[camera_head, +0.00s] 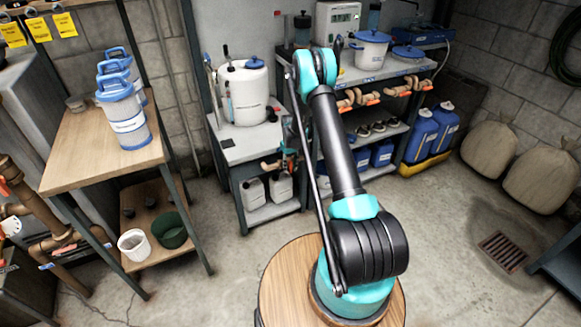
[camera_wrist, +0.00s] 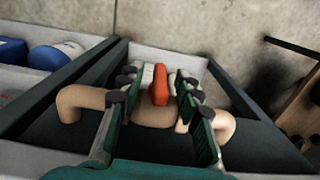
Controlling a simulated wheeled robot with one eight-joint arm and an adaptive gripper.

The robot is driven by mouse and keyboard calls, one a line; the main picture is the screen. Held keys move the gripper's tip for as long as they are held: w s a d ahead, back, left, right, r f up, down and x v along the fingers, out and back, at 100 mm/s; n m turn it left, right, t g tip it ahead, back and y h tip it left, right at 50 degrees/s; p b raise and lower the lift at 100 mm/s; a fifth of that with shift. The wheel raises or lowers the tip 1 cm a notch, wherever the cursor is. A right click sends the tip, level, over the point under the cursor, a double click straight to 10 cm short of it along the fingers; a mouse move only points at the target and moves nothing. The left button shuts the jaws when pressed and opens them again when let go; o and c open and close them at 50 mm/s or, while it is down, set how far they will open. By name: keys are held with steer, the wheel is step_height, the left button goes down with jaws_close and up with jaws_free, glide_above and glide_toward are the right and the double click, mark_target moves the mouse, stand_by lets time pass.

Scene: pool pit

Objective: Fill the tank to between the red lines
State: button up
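A white tank (camera_head: 243,92) with a blue lid stands upright on a grey stand in the head view. Red lines and a liquid level cannot be made out on it. Below its front right is a tan pipe (camera_head: 268,166), which also crosses the wrist view (camera_wrist: 152,115). A red valve handle (camera_wrist: 159,85) stands up from this pipe. My gripper (camera_wrist: 155,90) is open, with one finger on each side of the handle and a gap to it. In the head view my gripper (camera_head: 288,160) is small, beside the stand's right edge and partly hidden.
White jugs (camera_head: 268,189) stand on the stand's lower shelf. A shelf unit (camera_head: 385,70) on the right carries a lidded white pot (camera_head: 371,50) and more red-handled pipes (camera_head: 358,97). A wooden table (camera_head: 85,155) with blue-and-white canisters (camera_head: 124,112) stands left. Floor between is clear.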

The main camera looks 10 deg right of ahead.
jaws_close()
steer(key=shift+a+h, duration=0.2)
steer(key=shift+h, duration=0.6)
steer(key=shift+d+t+h, duration=0.1)
steer(key=shift+t+h, duration=0.4)
steer(key=shift+h, duration=0.2)
jaws_free()
